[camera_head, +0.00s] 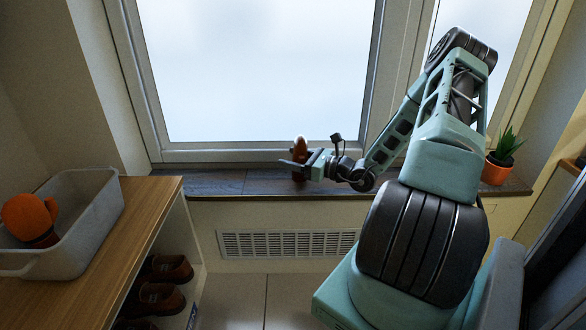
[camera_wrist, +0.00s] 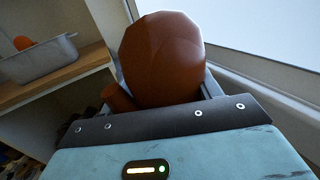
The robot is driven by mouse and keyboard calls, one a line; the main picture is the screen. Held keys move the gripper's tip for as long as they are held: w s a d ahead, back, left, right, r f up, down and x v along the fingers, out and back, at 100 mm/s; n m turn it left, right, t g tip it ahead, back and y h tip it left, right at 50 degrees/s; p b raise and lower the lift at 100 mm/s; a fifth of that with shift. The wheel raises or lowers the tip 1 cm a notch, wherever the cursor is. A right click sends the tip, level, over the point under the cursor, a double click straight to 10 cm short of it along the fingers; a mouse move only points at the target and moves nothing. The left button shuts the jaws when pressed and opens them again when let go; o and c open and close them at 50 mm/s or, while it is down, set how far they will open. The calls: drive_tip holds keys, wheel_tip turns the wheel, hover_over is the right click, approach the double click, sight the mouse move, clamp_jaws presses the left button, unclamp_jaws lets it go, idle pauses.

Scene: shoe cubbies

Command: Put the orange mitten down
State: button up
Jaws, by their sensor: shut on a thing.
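My gripper (camera_head: 298,163) is shut on an orange mitten (camera_head: 300,148), held upright at the windowsill (camera_head: 225,183). In the wrist view the held mitten (camera_wrist: 162,60) fills the space between the fingers, its thumb at the left, and looks brown-orange in shade. In the head view the mitten's lower end is at the sill; I cannot tell whether it touches it. A second orange mitten (camera_head: 29,217) with a dark cuff stands in the grey bin (camera_head: 88,222) at the left.
The bin stands on a wooden-topped shoe cubby (camera_head: 150,205) with dark brown shoes (camera_head: 163,297) inside. A potted plant (camera_head: 497,170) stands at the sill's right end. The window (camera_head: 260,70) is behind the sill. A vent grille (camera_head: 285,244) is below. The sill left of my gripper is clear.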

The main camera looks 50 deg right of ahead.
drive_tip(key=shift+f, duration=0.65)
drive_tip(key=shift+r, duration=0.1)
drive_tip(key=o, duration=1)
drive_tip(key=p+v, duration=0.5)
drive_tip(key=v, duration=0.5)
drive_tip(key=shift+s+r, duration=0.1)
drive_tip(key=shift+s, duration=0.25)
drive_tip(key=shift+s+d, duration=0.15)
drive_tip(key=shift+s, duration=0.5)
